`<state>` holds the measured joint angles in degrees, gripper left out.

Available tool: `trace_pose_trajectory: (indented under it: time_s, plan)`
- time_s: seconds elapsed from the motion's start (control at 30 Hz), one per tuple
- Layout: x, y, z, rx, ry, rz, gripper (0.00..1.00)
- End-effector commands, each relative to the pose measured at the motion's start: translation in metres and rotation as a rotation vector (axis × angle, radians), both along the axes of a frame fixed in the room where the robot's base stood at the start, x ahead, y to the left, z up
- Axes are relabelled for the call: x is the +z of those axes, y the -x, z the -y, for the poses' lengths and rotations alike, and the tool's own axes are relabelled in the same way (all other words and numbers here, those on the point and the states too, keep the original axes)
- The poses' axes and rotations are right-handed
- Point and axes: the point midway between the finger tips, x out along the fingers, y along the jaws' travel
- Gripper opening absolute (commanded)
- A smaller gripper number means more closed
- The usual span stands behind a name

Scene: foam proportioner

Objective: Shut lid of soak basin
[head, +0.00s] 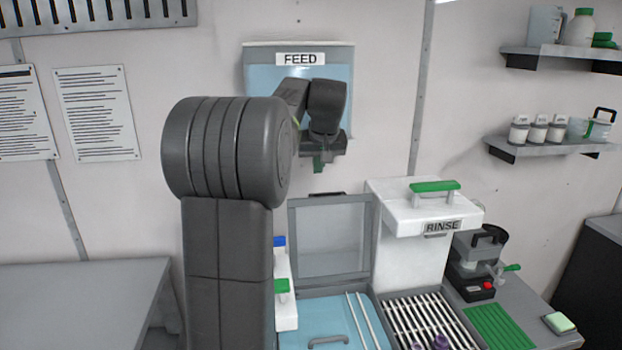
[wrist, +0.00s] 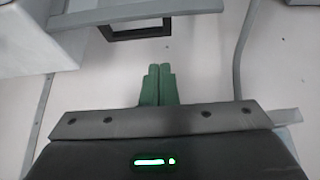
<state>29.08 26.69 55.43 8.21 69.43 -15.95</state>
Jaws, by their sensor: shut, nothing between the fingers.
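The soak basin (head: 310,318) is at the bottom centre of the head view, pale blue inside, with a grey handle and two thin white rods in it. Its lid (head: 330,240), a grey frame with a see-through pane, stands upright at the back, open. A dark handle (head: 328,194) is on the lid's top edge. My gripper (head: 318,165) is above the lid, in front of the FEED tank, with its fingers pointing down. In the wrist view its green fingers (wrist: 158,83) are shut together and empty. A dark handle (wrist: 138,32) and grey edge, seemingly the lid's, lie beyond them, apart.
The white RINSE tank (head: 410,230) with a green handle stands right of the lid. A slatted rack (head: 430,320) is right of the basin. A dark machine (head: 480,265) stands farther right. The FEED tank (head: 345,60) hangs on the wall behind my gripper.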

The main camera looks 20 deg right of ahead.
Motion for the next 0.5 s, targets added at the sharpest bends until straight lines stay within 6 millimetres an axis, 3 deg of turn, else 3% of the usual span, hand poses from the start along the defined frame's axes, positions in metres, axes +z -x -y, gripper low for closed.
trace_pose_trajectory:
  time_s: [0.17, 0.5]
  plan:
    - [-0.012, -0.009, 0.001, 0.012, 0.008, -0.002, 0.00]
    - [-0.065, -0.038, 0.008, 0.010, 0.005, -0.003, 0.00]
